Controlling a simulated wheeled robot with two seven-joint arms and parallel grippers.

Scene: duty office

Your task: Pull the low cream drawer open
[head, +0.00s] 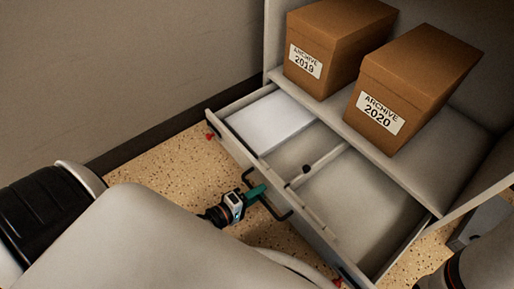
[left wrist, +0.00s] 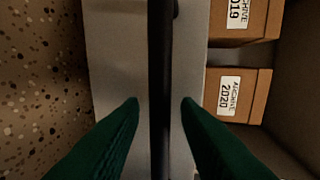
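The low cream drawer (head: 318,232) stands pulled out from the cabinet, its inside showing. Its front carries a black bar handle (head: 284,214). My left gripper (head: 260,190), with green fingers, is at this handle in the head view. In the left wrist view the handle bar (left wrist: 160,60) runs between the two fingers of my left gripper (left wrist: 160,104), with a narrow gap visible on each side. The fingers look open around the bar. The drawer (left wrist: 118,70) shows pale behind it. My right gripper is not in view.
Inside the drawer lies a white stack (head: 272,122) beside a divider; the other compartment looks empty. Boxes marked Archive 2019 (head: 335,42) and Archive 2020 (head: 412,82) stand on the shelf above. A wall (head: 120,65) is at left. Speckled floor (head: 165,165) lies before the drawer.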

